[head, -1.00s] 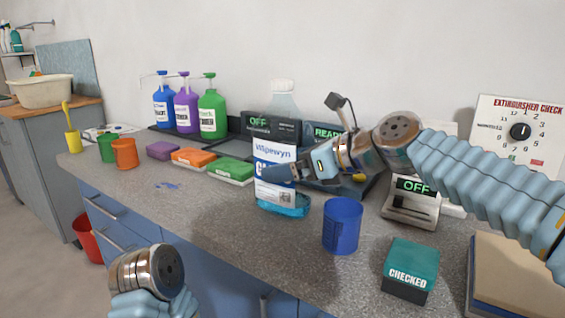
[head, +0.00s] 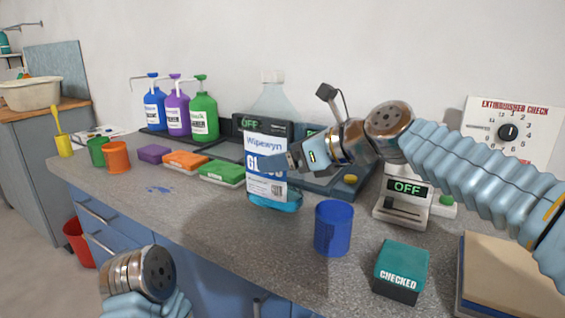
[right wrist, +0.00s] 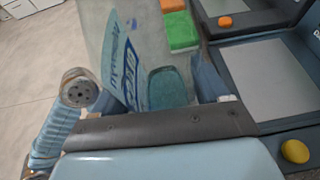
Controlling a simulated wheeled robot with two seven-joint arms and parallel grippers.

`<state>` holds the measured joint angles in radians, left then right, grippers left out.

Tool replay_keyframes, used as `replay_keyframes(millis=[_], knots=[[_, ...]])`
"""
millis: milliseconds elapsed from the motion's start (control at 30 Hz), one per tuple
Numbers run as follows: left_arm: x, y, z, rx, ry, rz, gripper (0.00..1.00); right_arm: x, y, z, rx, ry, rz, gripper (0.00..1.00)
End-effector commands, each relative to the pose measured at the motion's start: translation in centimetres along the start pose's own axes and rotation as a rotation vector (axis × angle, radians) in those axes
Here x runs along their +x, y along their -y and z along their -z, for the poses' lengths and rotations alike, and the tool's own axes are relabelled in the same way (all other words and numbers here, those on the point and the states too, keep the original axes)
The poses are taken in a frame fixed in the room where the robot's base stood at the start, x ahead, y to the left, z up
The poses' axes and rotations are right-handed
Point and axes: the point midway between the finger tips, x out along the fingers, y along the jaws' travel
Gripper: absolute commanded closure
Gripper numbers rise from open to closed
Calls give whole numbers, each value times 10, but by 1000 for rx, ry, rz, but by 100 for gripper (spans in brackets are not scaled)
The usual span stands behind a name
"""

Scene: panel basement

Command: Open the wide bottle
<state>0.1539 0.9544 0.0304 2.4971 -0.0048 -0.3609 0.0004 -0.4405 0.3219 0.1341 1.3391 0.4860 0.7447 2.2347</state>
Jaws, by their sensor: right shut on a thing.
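The wide bottle (head: 270,190) is clear, with blue liquid at its bottom and a white and blue "Wipewyn" label. It stands roughly upright at the middle of the counter in the head view. My right gripper (head: 283,160) is shut on the bottle's body from the right. In the right wrist view the bottle (right wrist: 168,88) fills the space between the fingers (right wrist: 165,85). My left arm's wrist shows at the lower left of the head view, but its gripper does not show.
A blue cup (head: 334,228) and a teal "CHECKED" box (head: 401,268) stand in front and right of the bottle. Green (head: 222,172), orange and purple sponges lie left. Pump bottles (head: 204,112) stand behind. The counter's front left is mostly clear.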

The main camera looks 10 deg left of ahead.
Motion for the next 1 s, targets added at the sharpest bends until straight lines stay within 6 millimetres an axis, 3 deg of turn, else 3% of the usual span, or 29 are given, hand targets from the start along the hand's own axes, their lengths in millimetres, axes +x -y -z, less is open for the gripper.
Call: replay_keyframes(millis=[33,300,500,600,800,1000], knots=[[-7,-3,0,1,0,-1,57,-5,-1,-14,-4,5,1,65],[-17,-7,0,3,1,-2,57,-42,-52,-66,-8,7,-2,65],[-14,-6,0,3,2,-2,57,-62,-102,-78,-6,4,-3,65],[-14,-6,0,3,2,-2,57,-69,-118,-82,-4,4,-1,65],[-14,-6,0,3,2,-2,57,-76,-134,-87,-2,2,0,65],[-14,-6,0,3,2,-2,57,-76,-136,-88,-1,2,0,65]])
